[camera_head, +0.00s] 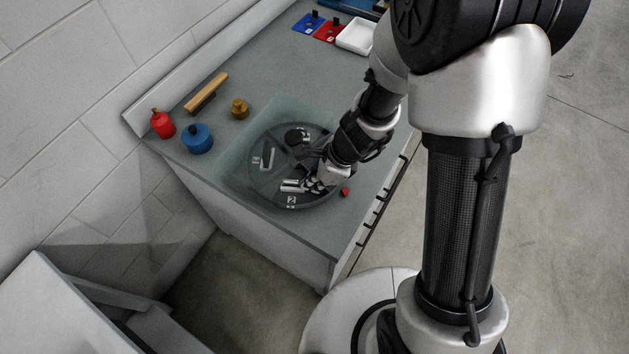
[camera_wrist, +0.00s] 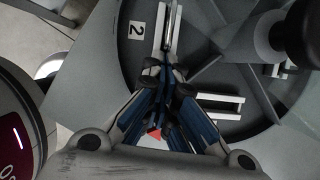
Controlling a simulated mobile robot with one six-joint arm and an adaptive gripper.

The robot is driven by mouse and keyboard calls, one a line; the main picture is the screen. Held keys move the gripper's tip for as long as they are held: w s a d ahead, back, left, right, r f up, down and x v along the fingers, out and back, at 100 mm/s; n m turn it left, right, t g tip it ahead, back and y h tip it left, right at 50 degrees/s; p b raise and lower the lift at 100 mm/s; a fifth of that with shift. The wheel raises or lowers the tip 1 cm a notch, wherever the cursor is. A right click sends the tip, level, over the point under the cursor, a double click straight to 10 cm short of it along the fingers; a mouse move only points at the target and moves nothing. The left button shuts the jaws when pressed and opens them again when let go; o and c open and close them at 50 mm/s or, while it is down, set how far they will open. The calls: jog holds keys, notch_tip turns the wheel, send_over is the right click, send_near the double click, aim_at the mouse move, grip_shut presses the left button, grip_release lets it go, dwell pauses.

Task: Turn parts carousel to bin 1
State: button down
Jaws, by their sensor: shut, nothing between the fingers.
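The parts carousel (camera_head: 253,183) is a dark round tray with divided bins, set on the grey bench. In the head view a bin label "2" shows on the rim nearest the front, and another label, too small to read surely, is at its left. A dark round knob (camera_head: 296,137) stands on the carousel; it also shows at the upper right in the wrist view (camera_wrist: 297,35). My gripper (camera_head: 318,186) is over the carousel's right front part, beside silvery metal pieces (camera_head: 291,185). In the wrist view my gripper (camera_wrist: 164,98) is shut, with its fingertips together near a metal piece.
A small red piece (camera_head: 345,191) lies on the bench beside the carousel. A red bottle (camera_head: 162,124), a blue round container (camera_head: 197,139), a brass part (camera_head: 239,108) and a wooden-handled brush (camera_head: 207,91) stand at the left. Red and blue trays and a white tray (camera_head: 356,36) are at the back.

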jog(key=shift+s+a, duration=0.25)
jog(key=shift+a, duration=0.25)
jog(key=shift+s+a, duration=0.2)
jog(key=shift+a, duration=0.25)
dwell(2.7)
